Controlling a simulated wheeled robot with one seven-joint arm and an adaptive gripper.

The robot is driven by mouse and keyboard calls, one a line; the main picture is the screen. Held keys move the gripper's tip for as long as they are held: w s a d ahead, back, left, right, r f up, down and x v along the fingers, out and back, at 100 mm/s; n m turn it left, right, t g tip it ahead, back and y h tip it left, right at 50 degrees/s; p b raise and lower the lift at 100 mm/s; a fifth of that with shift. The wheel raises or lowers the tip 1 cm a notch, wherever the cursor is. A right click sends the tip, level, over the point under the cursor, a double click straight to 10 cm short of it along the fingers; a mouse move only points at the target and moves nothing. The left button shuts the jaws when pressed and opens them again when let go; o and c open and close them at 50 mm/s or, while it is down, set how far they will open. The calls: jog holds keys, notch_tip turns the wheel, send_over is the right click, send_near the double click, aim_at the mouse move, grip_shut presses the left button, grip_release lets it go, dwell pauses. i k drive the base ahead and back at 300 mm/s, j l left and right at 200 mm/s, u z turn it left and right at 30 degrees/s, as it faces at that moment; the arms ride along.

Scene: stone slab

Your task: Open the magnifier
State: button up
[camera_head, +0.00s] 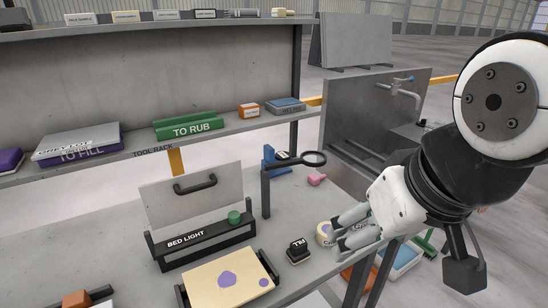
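The magnifier (314,158) is a round lens in a black rim. A dark arm joins it to a dark upright post (266,192) on the bench behind the bed light. The lens hangs to the right of the post, above the bench top. My gripper (338,236) is in front of the lens and below it in the picture, apart from it. Its two grey fingers point left and stand apart. Their tips are beside a cream round item (324,233), partly hidden by the fingers; I cannot tell whether they touch it.
The bed light box (205,243) and a cream board with purple patches (228,281) stand on the bench. A black stamp-like block (298,250) is left of my gripper. A pink item (316,179) lies below the lens. A shelf (215,133) runs behind; a sink (365,120) is behind right.

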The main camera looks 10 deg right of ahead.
aim_at(299, 161)
jog(key=i+l+z, duration=0.1)
jog(key=i, duration=0.35)
jog(key=i+l, duration=0.3)
jog(key=i, duration=0.15)
jog(key=z, duration=0.05)
